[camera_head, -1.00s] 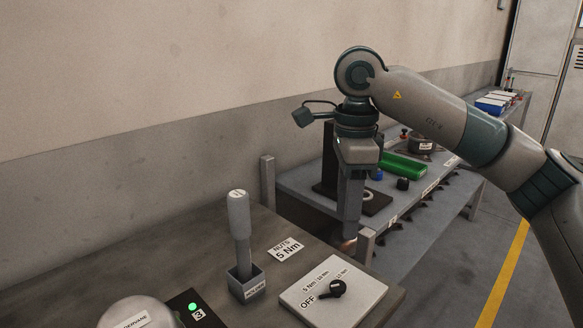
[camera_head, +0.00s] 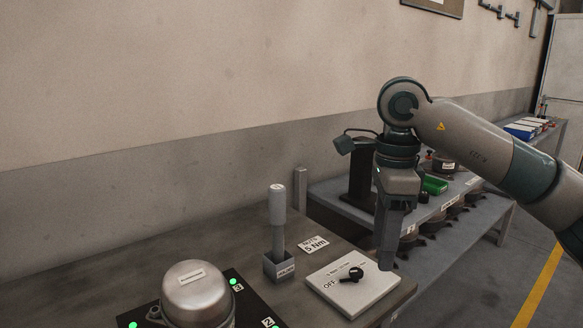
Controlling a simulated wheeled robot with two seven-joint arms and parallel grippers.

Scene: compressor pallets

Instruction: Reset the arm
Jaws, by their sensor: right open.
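My right arm comes in from the right in the head view. Its gripper (camera_head: 388,262) points straight down beside the right edge of the white switch panel, with nothing seen in it. The fingers are seen edge-on, so the gap between them hardly shows. My left gripper is not in view.
A dark bench holds a switch panel (camera_head: 352,292) with a black knob, a tool (camera_head: 278,218) upright in a holder (camera_head: 279,266), a "5 Nm" label (camera_head: 314,245) and a silver compressor (camera_head: 197,295). Behind my right arm, a grey shelf bench (camera_head: 335,196) carries a green bin (camera_head: 434,185) and several parts.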

